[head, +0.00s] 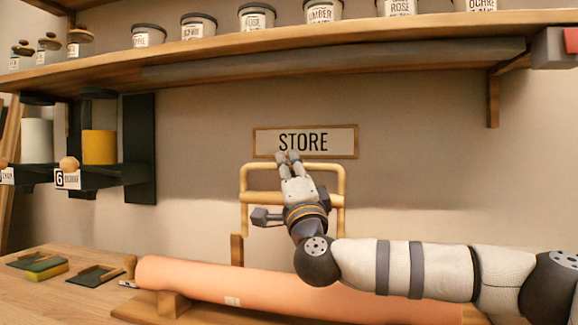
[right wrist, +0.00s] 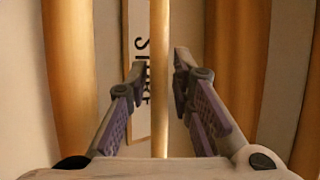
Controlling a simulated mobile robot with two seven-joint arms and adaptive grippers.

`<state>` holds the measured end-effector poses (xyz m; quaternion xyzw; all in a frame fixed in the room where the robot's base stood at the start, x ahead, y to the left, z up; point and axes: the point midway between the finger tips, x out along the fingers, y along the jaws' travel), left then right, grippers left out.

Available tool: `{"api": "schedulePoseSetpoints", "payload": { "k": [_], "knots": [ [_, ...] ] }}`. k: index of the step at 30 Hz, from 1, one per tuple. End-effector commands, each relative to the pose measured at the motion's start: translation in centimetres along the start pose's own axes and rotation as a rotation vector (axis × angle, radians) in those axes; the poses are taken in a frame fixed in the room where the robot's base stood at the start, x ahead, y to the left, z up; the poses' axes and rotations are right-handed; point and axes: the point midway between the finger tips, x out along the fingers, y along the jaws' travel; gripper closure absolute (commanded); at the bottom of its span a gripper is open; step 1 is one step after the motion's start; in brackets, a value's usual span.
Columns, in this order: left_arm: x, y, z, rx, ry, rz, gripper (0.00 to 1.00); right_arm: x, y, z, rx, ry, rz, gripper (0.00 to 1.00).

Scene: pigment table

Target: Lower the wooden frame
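The wooden frame (head: 243,180) is a pale, rounded loop with a top bar and a lower crossbar, upright against the wall below the STORE sign (head: 333,141). My right gripper (head: 287,156) overlaps its top bar in the head view, hiding part of it. In the right wrist view, the right gripper (right wrist: 160,68) has its fingers apart. A thin wooden bar (right wrist: 158,100) runs between them in the picture, with small gaps at the fingertips; I see no clear contact. Thicker wooden parts (right wrist: 70,80) stand either side. My left gripper is not in view.
A wooden shelf (head: 250,48) with several labelled jars hangs above. A peach roll (head: 215,284) lies on a wooden stand below, partly behind my right arm. Dark racks with white and yellow cylinders (head: 99,147) are at left. Small green items (head: 40,263) lie on the table.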

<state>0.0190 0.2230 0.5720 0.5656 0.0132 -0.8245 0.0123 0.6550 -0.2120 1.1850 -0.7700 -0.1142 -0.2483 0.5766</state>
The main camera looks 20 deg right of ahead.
Motion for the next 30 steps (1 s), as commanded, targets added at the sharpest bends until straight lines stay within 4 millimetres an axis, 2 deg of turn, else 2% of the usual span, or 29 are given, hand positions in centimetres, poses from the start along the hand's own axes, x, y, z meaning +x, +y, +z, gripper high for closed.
{"api": "schedulePoseSetpoints", "payload": {
  "k": [8, 11, 12, 23, 30],
  "knots": [
    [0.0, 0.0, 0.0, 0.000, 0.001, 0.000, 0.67, 0.4, 0.1, 0.0, 0.000, -0.001, 0.001, 0.79],
    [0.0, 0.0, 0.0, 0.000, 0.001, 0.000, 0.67, 0.4, 0.1, 0.0, 0.000, -0.001, 0.001, 0.97],
    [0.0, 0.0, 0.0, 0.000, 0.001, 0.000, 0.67, 0.4, 0.1, 0.0, -0.001, 0.000, 0.001, 1.00],
    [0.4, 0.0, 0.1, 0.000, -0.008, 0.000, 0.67, 0.0, 0.1, 0.2, -0.011, -0.001, -0.018, 1.00],
    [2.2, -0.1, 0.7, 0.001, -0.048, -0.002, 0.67, -1.6, -0.3, 1.0, -0.059, -0.004, -0.130, 1.00]
  ]
}}
